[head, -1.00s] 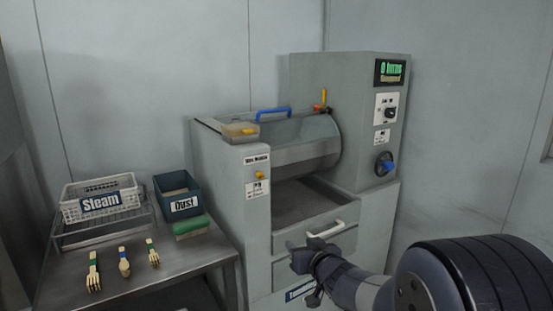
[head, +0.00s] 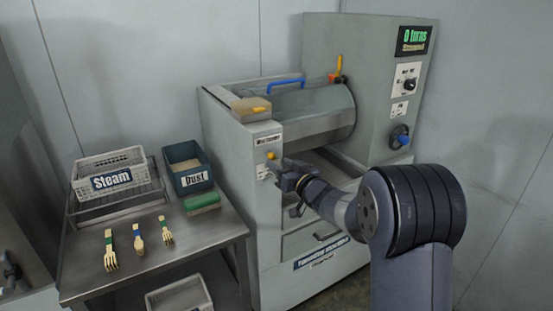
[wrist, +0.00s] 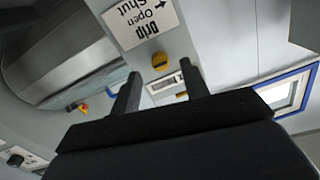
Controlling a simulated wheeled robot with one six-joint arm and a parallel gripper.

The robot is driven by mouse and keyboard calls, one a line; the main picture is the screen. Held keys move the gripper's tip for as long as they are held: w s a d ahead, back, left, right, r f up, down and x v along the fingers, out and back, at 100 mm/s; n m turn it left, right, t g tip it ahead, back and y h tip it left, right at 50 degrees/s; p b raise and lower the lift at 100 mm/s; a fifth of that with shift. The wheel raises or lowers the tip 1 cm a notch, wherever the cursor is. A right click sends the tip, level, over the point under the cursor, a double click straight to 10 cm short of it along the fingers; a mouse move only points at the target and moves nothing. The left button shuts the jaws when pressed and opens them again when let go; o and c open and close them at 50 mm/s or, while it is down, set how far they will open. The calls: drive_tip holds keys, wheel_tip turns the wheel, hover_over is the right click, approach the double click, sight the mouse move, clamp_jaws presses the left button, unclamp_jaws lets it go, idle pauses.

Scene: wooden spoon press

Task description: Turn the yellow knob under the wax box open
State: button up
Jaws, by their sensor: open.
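The yellow knob (head: 270,156) is on the front of the grey machine, below the wax box (head: 252,106) with its yellowish contents. In the wrist view the knob (wrist: 160,61) shows beside a label (wrist: 140,20) reading "Drip", "Open" and "Shut" with an arrow. My gripper (head: 279,168) is close in front of the knob in the head view, partly covering the label below it. In the wrist view my gripper (wrist: 159,68) is open, and the knob appears between its two fingertips. Whether a finger touches the knob cannot be told.
A steel table (head: 105,285) at left carries the "Steam" basket (head: 112,180), the "Dust" bin (head: 190,178), a green-topped block (head: 202,202) and wooden utensils.

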sight(271, 156)
drive_tip(key=shift+x, duration=1.45)
clamp_jaws()
